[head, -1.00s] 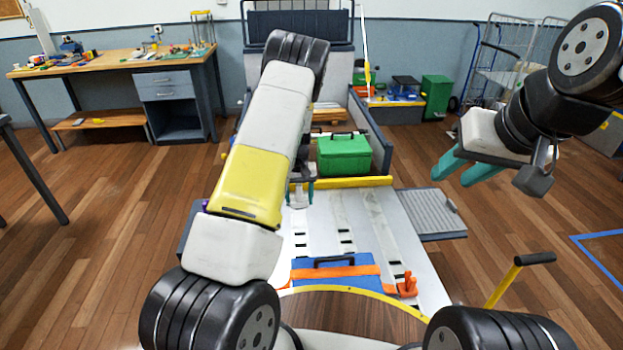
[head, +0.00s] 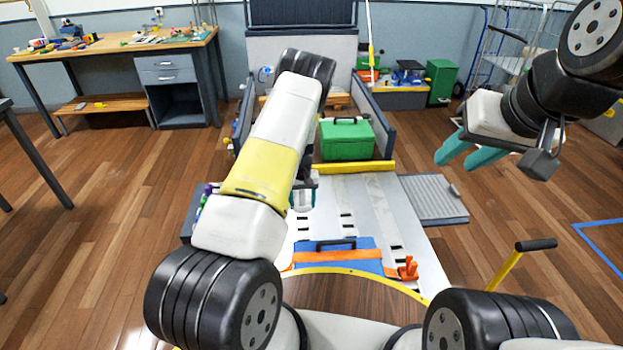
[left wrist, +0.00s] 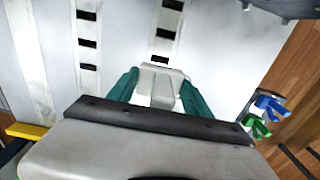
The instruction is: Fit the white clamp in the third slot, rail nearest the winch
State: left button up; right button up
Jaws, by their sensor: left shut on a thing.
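My left gripper (head: 303,195) is shut on the white clamp (left wrist: 160,85), which shows between its teal fingers (left wrist: 158,92) in the left wrist view. The clamp is over the pale slotted deck (head: 325,205), and its far end lies close to a dark slot of the middle rail (left wrist: 167,30). I cannot tell if it touches the rail. Another slotted rail (left wrist: 88,40) runs to the left in that view. My right gripper (head: 468,152) is open and empty, held in the air at the right. I cannot make out the winch with certainty.
A blue case (head: 335,258) under an orange strap lies on the near deck, with an orange handle (head: 408,268) beside it. A green case (head: 347,140) stands behind a yellow bar (head: 355,167). Blue (left wrist: 270,106) and green (left wrist: 257,127) clamps sit beside the deck.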

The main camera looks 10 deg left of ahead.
pick_arm(q)
jog(key=shift+f, duration=4.5)
jog(key=shift+f, duration=1.4)
jog(key=o, duration=1.3)
jog(key=shift+o, duration=0.2)
